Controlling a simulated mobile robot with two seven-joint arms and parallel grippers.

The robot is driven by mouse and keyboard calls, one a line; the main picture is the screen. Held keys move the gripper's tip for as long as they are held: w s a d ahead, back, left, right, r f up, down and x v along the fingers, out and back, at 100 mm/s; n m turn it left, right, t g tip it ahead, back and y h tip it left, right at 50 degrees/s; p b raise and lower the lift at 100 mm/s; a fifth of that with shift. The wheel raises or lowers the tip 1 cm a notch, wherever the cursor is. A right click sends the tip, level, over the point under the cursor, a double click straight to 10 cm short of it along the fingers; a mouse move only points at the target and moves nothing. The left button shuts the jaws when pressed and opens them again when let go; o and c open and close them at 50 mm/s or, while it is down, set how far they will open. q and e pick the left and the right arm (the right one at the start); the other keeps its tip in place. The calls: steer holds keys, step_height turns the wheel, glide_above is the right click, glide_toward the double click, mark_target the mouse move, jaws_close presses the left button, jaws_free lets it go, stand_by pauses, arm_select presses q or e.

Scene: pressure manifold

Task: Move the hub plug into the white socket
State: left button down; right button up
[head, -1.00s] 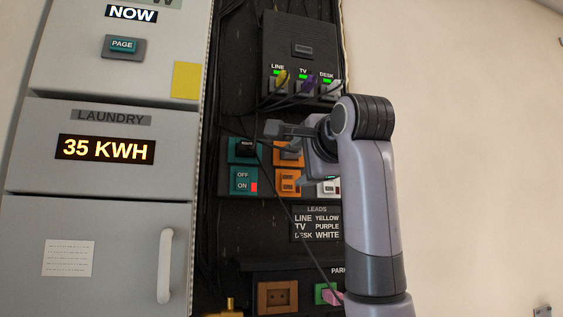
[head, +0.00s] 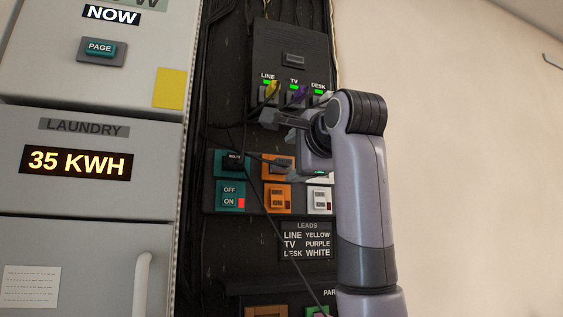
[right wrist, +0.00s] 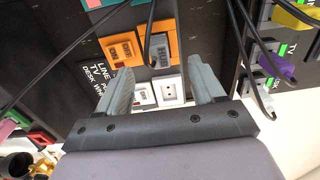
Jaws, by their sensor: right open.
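A grey plug (head: 282,164) with a dark cord sits in the orange socket (head: 268,172); its label is too small to read, but it fits the hub plug. The right wrist view shows this plug (right wrist: 160,50) and the orange socket (right wrist: 163,28) too. The white socket (right wrist: 169,91) is empty, its two holes showing. In the head view my gripper mostly covers it. My right gripper (head: 275,138) is open and empty in front of the panel. In the right wrist view its fingertips (right wrist: 161,66) stand on either side of the plug's line, apart from it. My left gripper is out of view.
A black plug (head: 233,161) sits in the teal socket at left. Above is a box (head: 292,58) with yellow, purple and white leads. Loose cords hang across the panel.

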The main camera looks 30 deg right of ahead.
mark_target(285, 165)
steer(key=x, duration=0.4)
steer(key=shift+w+d+p, duration=0.1)
steer(key=shift+w+p, duration=0.2)
steer(key=shift+w, duration=0.1)
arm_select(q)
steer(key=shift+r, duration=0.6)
arm_select(e)
steer(key=shift+w+d, duration=0.2)
steer(key=shift+w, duration=0.5)
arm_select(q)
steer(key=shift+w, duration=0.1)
arm_select(e)
jaws_close()
steer(key=shift+s+a+f+b, duration=0.1)
steer(key=shift+s+f+b, duration=0.1)
steer(key=shift+b, duration=0.15)
steer(key=shift+b+v, duration=0.3)
steer(key=shift+v, duration=0.5)
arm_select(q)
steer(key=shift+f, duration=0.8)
arm_select(e)
steer(key=shift+s+r, duration=0.15)
steer(key=shift+s, duration=0.05)
